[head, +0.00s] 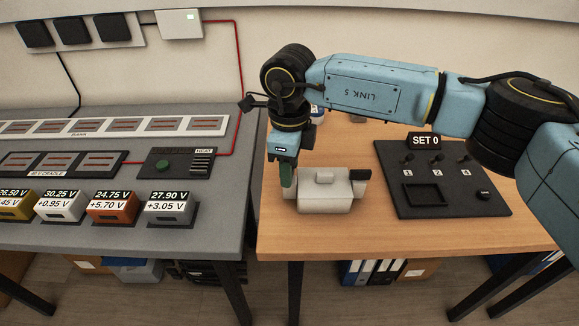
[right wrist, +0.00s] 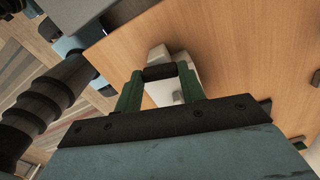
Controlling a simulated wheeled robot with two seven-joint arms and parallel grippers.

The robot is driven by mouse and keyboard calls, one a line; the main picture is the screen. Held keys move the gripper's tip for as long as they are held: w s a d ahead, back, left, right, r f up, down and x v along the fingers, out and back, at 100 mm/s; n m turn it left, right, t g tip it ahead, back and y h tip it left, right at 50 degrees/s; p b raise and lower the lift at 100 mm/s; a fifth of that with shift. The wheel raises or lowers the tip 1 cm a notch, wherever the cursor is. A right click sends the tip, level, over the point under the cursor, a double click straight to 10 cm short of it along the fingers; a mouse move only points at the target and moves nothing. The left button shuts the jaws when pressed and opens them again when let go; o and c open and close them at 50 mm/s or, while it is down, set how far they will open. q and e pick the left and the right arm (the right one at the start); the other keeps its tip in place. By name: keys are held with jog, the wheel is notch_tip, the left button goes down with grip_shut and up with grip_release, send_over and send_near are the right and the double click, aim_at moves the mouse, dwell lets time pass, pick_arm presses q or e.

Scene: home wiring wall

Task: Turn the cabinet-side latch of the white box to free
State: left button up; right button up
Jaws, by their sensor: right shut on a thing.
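The white box (head: 325,203) stands on the wooden table, left of the black switch panel. A black latch (head: 361,174) shows at its right end. My right gripper (head: 287,178) points down at the box's left end, with its green fingers shut. In the right wrist view, a black latch bar (right wrist: 159,73) lies between the green fingertips, with the white box (right wrist: 160,94) partly seen behind it. In the head view the fingers hide this left-end latch, so its turn angle cannot be told. My left gripper is not in view.
The black panel (head: 432,200) with switches and a "SET 0" sign lies right of the box. A grey bench (head: 215,225) on the left bears several battery blocks and a heat unit (head: 178,163). Bare wood (head: 310,240) lies in front of the box.

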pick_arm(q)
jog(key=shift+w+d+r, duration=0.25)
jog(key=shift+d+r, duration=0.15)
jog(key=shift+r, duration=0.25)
pick_arm(e)
jog(key=shift+n, duration=1.2)
pick_arm(q)
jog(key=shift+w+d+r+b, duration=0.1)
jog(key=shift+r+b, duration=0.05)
jog(key=shift+b, duration=0.15)
pick_arm(e)
jog(key=o, duration=1)
jog(key=shift+r, duration=0.15)
